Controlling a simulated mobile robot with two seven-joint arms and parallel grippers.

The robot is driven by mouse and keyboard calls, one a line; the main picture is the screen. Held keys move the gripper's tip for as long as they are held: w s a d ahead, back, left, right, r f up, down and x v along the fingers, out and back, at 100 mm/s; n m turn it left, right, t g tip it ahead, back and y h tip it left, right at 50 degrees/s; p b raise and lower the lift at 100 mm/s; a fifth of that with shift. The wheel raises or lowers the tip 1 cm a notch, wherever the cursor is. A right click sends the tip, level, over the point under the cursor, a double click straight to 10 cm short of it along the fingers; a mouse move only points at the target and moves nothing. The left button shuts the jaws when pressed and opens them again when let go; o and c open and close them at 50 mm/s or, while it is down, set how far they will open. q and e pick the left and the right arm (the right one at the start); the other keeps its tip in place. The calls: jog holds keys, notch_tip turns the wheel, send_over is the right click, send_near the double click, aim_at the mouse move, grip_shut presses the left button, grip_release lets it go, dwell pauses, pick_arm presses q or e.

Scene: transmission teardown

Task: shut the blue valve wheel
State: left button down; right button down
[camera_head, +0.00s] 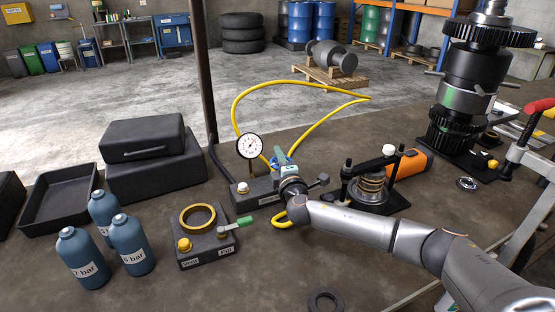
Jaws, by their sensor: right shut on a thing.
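The blue valve wheel (274,162) shows only as a small patch of blue on the dark block (262,188) that carries a round white dial gauge (249,147). My right arm comes in from the right, and its wrist covers part of the block. My right gripper (281,159) is at the wheel, shut on it; its fingers and most of the wheel are hard to tell apart. The gauge's needle is too small to read surely. My left gripper is not in view.
A yellow hose (300,82) loops behind the gauge. A block with a brass ring (197,217) and green-handled lever (236,224) stands to the left, near several blue bottles (133,246). A spring fixture (371,186) stands right. A black ring (325,301) lies in front.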

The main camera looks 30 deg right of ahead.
jog(key=m+h, duration=0.1)
jog(key=m+g+h+b, duration=0.1)
jog(key=h, duration=0.1)
jog(key=m+g+h, duration=0.1)
jog(key=h, duration=0.1)
jog(key=shift+s+d+f+b, duration=0.2)
jog(key=shift+d+b, duration=0.1)
jog(key=shift+d, duration=0.05)
jog(key=shift+s+d+r+m+g+h+b, duration=0.1)
jog(key=shift+d+m+g+h+b, duration=0.05)
jog(key=shift+m+g+h+b, duration=0.3)
jog(key=shift+s+d+m+g+h+b, duration=0.1)
jog(key=shift+m+g+h, duration=0.15)
jog(key=shift+m+h, duration=0.3)
jog(key=c, duration=1.1)
grip_release()
jog(key=shift+c, duration=0.2)
